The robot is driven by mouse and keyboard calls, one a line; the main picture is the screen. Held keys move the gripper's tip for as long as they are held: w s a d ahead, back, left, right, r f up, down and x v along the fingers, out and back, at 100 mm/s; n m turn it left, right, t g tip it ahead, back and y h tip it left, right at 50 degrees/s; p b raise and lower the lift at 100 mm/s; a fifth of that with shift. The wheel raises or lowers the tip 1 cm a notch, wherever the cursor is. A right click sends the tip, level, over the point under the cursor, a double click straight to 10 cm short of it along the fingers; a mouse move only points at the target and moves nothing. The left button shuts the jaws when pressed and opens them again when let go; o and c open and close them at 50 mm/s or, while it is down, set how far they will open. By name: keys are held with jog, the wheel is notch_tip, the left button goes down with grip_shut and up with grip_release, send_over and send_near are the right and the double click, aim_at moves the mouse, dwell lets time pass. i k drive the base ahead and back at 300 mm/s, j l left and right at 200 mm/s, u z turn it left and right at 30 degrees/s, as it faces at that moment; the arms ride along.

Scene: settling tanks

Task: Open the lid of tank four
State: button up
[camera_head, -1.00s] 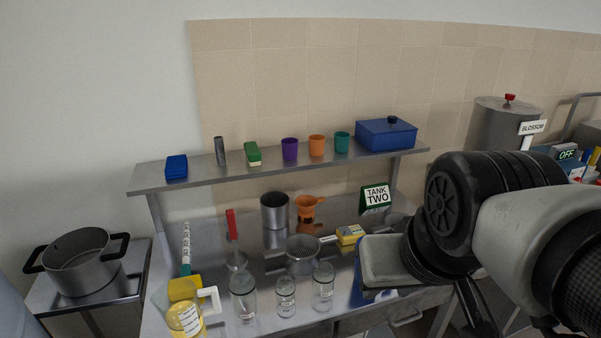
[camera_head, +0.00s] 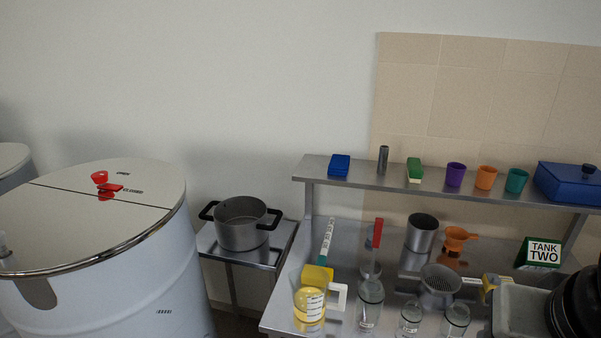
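A large white tank (camera_head: 130,296) with a shiny metal lid (camera_head: 60,218) stands at the left. Its lid lies flat, with a dark line across it, a red knob (camera_head: 99,177) and a small red piece beside it. A second tank (camera_head: 12,158) is cut off at the far left edge. I cannot tell which tank, if either, is tank four. Black parts of my arm show at the right edge; my gripper is not in view.
A pot (camera_head: 240,223) stands on a small steel stand (camera_head: 268,254) between the tank and the bench.

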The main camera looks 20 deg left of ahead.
aim_at(43, 228)
jog(key=j+u, duration=0.1)
jog(key=u, duration=2.35)
